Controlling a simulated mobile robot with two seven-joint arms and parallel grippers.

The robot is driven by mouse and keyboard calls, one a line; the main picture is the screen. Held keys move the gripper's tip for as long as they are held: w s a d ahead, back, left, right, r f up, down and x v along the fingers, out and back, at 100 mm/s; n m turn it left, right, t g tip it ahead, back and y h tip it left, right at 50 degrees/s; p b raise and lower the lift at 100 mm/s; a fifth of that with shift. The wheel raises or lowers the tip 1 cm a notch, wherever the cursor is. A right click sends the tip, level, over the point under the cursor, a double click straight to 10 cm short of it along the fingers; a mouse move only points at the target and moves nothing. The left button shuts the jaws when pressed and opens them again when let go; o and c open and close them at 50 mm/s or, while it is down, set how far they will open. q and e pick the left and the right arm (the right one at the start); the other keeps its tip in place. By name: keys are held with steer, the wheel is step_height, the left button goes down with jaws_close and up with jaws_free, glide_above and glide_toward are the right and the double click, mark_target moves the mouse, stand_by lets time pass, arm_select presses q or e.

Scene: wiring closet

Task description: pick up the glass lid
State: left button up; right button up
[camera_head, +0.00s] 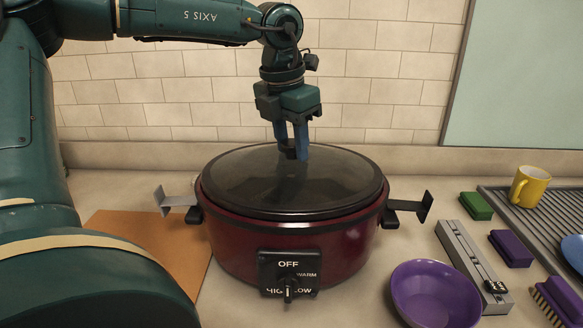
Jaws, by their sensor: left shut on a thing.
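The glass lid (245,182) is dark and see-through with a black rim. It lies level over the dark red slow cooker (235,247); I see no clear gap between the lid's rim and the pot. My left gripper (292,150) reaches down from above, its blue fingers shut on the lid's knob at the middle of the lid. The fingers mostly hide the knob. My right gripper is not in view.
Metal brackets stick out at the cooker's left (172,202) and right (413,208) handles. A control panel (288,273) is on its front. A purple bowl (435,292), a grey strip (472,264), a green sponge (476,206) and a yellow mug (529,186) stand at right. An orange board (170,245) lies at left.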

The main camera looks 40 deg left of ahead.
arm_select(q)
steer(key=shift+s+f, duration=0.1)
steer(key=shift+f, duration=0.25)
jaws_close()
